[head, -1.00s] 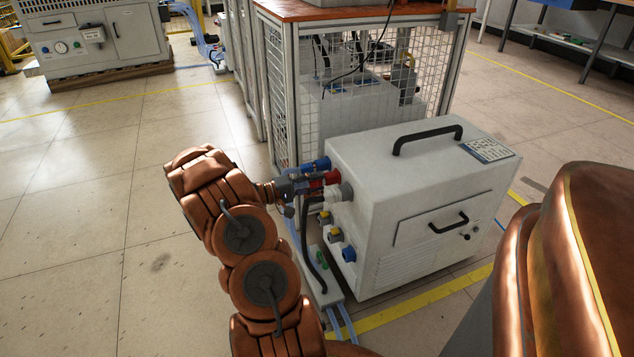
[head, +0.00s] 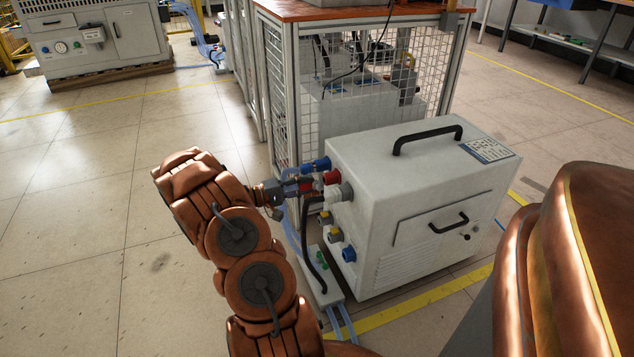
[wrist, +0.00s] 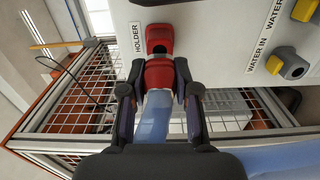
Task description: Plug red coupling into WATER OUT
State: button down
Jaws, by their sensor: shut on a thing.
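My gripper (wrist: 159,80) is shut on the red coupling (wrist: 158,73), with its blue hose (wrist: 153,118) running back between the fingers. In the head view, my gripper (head: 285,188) and the red coupling (head: 305,186) are left of the white unit's port face. The coupling lies in line with the red holder socket (wrist: 160,38), whose dark opening shows; it is just off the socket. The holder also shows in the head view (head: 331,177). In the wrist view, two yellow ports sit to the right: one (wrist: 289,64) by the WATER IN label, another (wrist: 305,11) by a cut-off WATER label.
The white unit (head: 420,190) stands on the floor. A blue coupling (head: 320,164) is just above the red one. A mesh cage (head: 300,110) stands behind. The floor at left is clear.

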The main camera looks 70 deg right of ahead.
jog(key=shift+v, duration=1.4)
jog(key=a+f, duration=0.3)
jog(key=f, duration=0.8)
jog(key=a+f, duration=0.2)
jog(key=f, duration=0.8)
jog(key=x, duration=0.8)
jog(key=shift+s+a+f+b, duration=0.25)
jog(key=shift+s+a+b, duration=0.1)
jog(key=shift+b, duration=0.1)
jog(key=shift+s+d+b, duration=0.45)
jog(key=shift+b, duration=0.15)
dwell(1.9)
jog(key=c, duration=0.8)
grip_release()
